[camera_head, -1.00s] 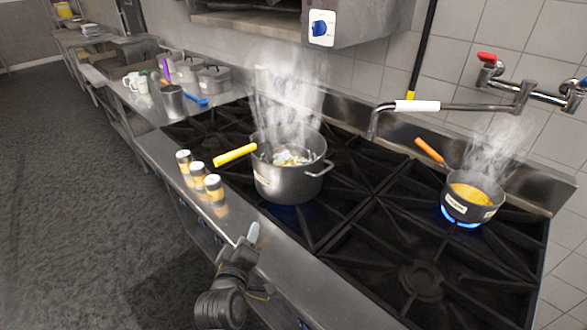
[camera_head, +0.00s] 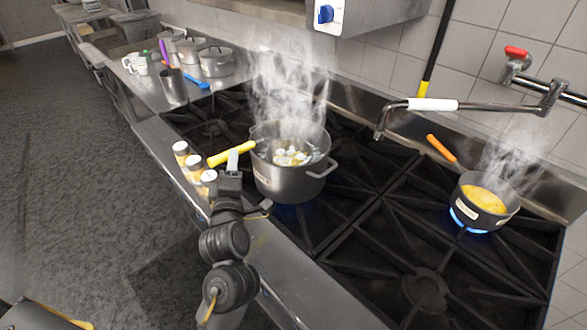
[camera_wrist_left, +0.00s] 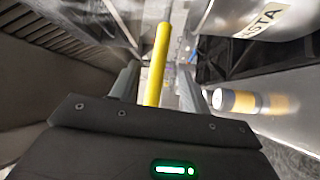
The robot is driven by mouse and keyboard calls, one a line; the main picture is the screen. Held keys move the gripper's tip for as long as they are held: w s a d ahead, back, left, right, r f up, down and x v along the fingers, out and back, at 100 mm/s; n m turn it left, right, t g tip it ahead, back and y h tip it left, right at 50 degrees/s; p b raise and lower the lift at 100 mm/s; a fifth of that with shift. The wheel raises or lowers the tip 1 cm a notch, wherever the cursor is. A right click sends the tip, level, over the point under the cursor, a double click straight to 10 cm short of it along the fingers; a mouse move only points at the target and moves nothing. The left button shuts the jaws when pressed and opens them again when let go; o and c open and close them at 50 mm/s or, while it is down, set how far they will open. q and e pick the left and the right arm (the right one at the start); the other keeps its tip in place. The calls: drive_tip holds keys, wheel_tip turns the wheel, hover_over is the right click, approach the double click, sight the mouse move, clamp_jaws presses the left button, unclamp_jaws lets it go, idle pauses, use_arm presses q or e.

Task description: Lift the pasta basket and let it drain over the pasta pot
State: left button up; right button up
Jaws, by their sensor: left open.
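The pasta pot (camera_head: 289,182) is a steaming steel pot on the front left burner. The pasta basket (camera_head: 290,155) sits inside it, with pale food showing. Its yellow handle (camera_head: 231,154) sticks out to the left over the rim. My left gripper (camera_head: 234,163) is at this handle, open. In the left wrist view the yellow handle (camera_wrist_left: 158,62) lies between the two open fingers, nearer the left one, and the pot (camera_wrist_left: 235,18) with its label is at the upper right. My right gripper is not in view.
Several spice jars (camera_head: 192,164) stand on the counter edge just left of my left gripper. A small pan (camera_head: 481,203) with an orange handle steams over a lit flame at right. A pot filler tap (camera_head: 440,104) hangs behind. Lidded pots (camera_head: 215,62) stand at back left.

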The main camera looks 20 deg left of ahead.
use_arm(q)
drive_tip(key=p+x, duration=0.3)
drive_tip(key=x, duration=0.2)
drive_tip(key=shift+d+r, duration=0.1)
drive_tip(key=shift+d, duration=0.05)
drive_tip(key=shift+c, duration=0.6)
clamp_jaws()
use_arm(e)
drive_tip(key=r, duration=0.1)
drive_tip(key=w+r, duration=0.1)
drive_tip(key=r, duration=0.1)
